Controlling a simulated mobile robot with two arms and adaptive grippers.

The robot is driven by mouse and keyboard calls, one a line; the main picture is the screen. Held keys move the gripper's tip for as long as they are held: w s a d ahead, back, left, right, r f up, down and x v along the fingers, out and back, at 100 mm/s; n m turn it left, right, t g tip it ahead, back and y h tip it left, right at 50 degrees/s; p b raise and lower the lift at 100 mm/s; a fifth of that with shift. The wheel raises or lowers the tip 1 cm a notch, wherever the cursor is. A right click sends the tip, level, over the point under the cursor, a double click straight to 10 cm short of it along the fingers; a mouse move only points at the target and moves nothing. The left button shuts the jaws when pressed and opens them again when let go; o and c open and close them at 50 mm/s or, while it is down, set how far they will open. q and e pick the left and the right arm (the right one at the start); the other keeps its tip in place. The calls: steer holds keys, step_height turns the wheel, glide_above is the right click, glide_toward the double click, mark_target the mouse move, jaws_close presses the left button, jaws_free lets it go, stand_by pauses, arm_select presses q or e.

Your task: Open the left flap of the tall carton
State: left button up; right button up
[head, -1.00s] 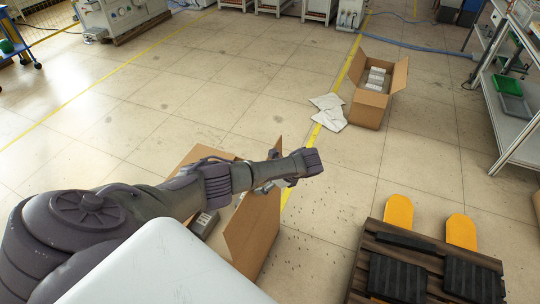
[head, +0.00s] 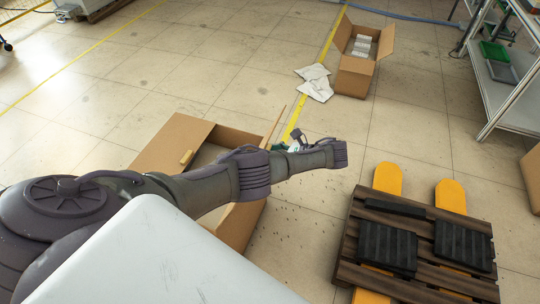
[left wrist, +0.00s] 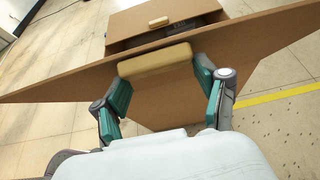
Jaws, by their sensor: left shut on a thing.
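The tall carton (head: 171,139) stands on the floor, partly hidden behind my left arm in the head view. One flap, with a small tan handle (head: 187,157), lies nearly flat over its left part; that handle also shows in the left wrist view (left wrist: 158,21). Another flap (left wrist: 60,82) stands raised at the carton's near side in the left wrist view. My left gripper (left wrist: 162,68) has its teal fingers at both ends of that flap's tan handle (left wrist: 155,60) and is shut on it. In the head view the left gripper (head: 300,142) is mostly hidden behind my wrist.
An open carton (head: 356,75) with pale boxes stands further back, beside crumpled sheets (head: 315,82). A dark wooden pallet (head: 350,235) with yellow forks is at the lower right. A metal shelf (head: 497,95) stands at the right. Floor between carton and pallet is clear.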

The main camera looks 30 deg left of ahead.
arm_select(q)
steer(key=shift+s+a+f, duration=0.2)
steer(key=shift+s+a, duration=0.05)
arm_select(e)
steer(key=shift+a, duration=0.1)
arm_select(q)
steer(key=o, duration=1.3)
steer(key=shift+c, duration=0.2)
steer(key=o, duration=0.4)
steer(key=shift+a, duration=0.2)
steer(key=v, duration=1.2)
steer(key=shift+w+d+r, duration=0.1)
steer(key=shift+w+d, duration=0.05)
steer(key=shift+w, duration=0.05)
arm_select(e)
steer(key=shift+a, duration=0.45)
